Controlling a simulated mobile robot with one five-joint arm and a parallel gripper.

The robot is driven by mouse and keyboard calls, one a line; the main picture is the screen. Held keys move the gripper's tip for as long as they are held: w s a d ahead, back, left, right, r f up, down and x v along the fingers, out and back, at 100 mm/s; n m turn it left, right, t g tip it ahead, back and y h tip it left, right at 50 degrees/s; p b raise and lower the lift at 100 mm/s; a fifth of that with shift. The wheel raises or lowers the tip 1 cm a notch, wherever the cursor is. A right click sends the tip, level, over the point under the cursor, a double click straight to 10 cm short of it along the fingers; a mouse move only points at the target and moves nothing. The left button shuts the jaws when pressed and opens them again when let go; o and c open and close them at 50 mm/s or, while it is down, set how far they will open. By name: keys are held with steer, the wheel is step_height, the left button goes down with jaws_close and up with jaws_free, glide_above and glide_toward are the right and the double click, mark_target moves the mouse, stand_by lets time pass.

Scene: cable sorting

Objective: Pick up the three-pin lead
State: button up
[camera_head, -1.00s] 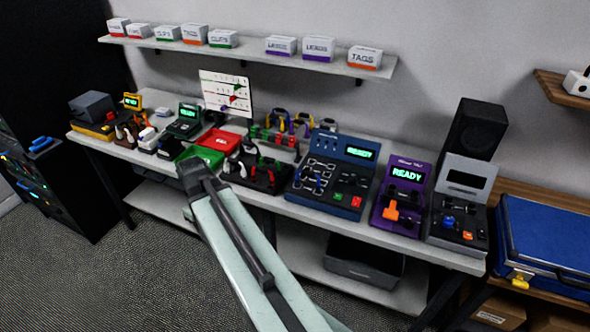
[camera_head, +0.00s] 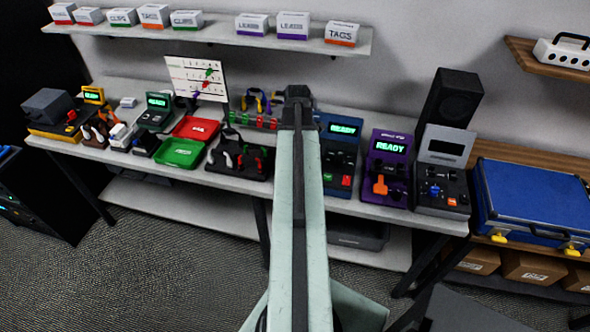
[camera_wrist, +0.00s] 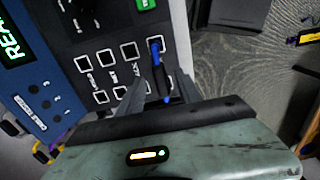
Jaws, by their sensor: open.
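In the wrist view a blue-ended lead (camera_wrist: 155,47) with a dark body lies at the edge of a blue test panel (camera_wrist: 32,68), beside a row of white-outlined square sockets. I cannot tell its pin count, so I cannot say for sure that it is the three-pin lead. In the head view my gripper (camera_head: 297,96) is over the bench, in front of the panel's left part, and my arm hides the sockets and lead there.
A purple READY box (camera_head: 387,170) and a grey box (camera_head: 441,175) stand right of the panel. Red (camera_head: 196,128) and green (camera_head: 180,153) trays and a dark rack (camera_head: 238,160) stand left. A wall shelf (camera_head: 210,36) hangs behind.

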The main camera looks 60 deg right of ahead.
steer(key=shift+f, duration=0.15)
step_height(320, 180, down, 5)
steer(key=b, duration=0.5)
steer(key=shift+a+f, duration=0.1)
steer(key=shift+f, duration=0.1)
steer(key=shift+r, duration=0.2)
jaws_close()
